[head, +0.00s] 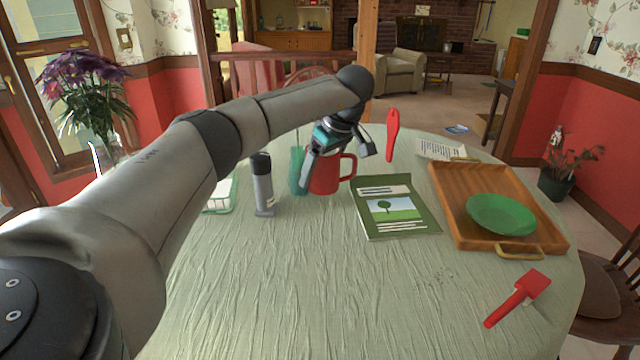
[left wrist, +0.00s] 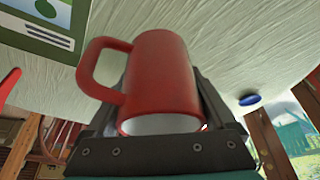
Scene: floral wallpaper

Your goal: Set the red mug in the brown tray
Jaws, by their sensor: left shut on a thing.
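The red mug (head: 323,180) is near the middle of the table in the head view, upright, its handle to the right. My left gripper (head: 338,152) comes down on it from above and is shut on it. In the left wrist view the red mug (left wrist: 160,75) sits between the two fingers, its pale open mouth towards the camera. I cannot tell whether its base touches the cloth. The brown tray (head: 482,178) lies on the right side of the table, with a green plate (head: 502,214) in it. My right gripper is not in view.
A green booklet (head: 392,232) lies between mug and tray. A grey bottle (head: 263,188) and a teal object (head: 297,172) stand left of the mug. A red utensil (head: 393,132) is behind, a red scraper (head: 518,298) in front of the tray.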

